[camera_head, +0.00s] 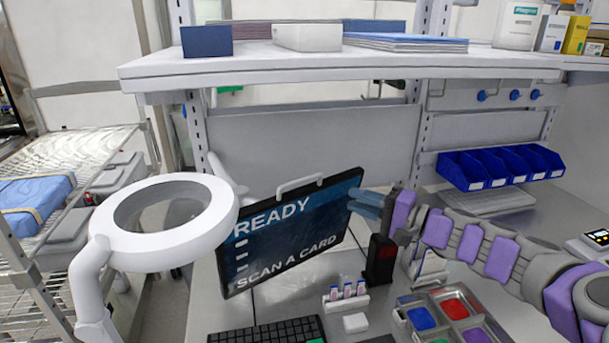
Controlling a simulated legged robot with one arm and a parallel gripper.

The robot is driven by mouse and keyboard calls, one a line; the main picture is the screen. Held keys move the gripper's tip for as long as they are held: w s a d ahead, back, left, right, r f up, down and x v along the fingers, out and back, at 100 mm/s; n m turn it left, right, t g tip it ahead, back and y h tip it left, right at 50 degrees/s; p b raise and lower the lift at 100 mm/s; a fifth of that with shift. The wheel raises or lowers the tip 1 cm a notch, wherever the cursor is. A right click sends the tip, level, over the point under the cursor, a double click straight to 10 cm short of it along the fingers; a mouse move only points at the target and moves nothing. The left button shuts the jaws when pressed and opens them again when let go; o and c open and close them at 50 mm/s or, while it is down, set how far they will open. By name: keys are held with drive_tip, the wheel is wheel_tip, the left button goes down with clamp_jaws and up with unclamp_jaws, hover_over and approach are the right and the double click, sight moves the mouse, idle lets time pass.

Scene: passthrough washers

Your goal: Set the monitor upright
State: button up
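The monitor (285,230) is a flat dark panel with a blue screen reading "READY" and "SCAN A CARD". It stands on the bench tilted in the picture, its left side lower than its right, with a light handle (299,184) on its top edge. My gripper (366,204) comes in from the right, its blue-grey fingers at the monitor's upper right edge. I cannot tell whether the fingers touch the monitor or are closed on its edge. The monitor's back and its support are hidden.
A magnifier lamp (150,222) stands close at the left. A keyboard (268,332), small vials in a rack (346,296), a black device (380,260) and a tray of coloured dishes (440,312) crowd the front. A shelf (330,66) spans above; blue bins (500,167) hang right.

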sight(294, 190)
drive_tip(key=b+x, duration=0.1)
drive_tip(key=x, duration=1.6)
drive_tip(key=shift+a+b, duration=0.35)
drive_tip(key=shift+b, duration=0.05)
drive_tip(key=shift+c, duration=0.3)
drive_tip(key=shift+f, duration=0.1)
clamp_jaws()
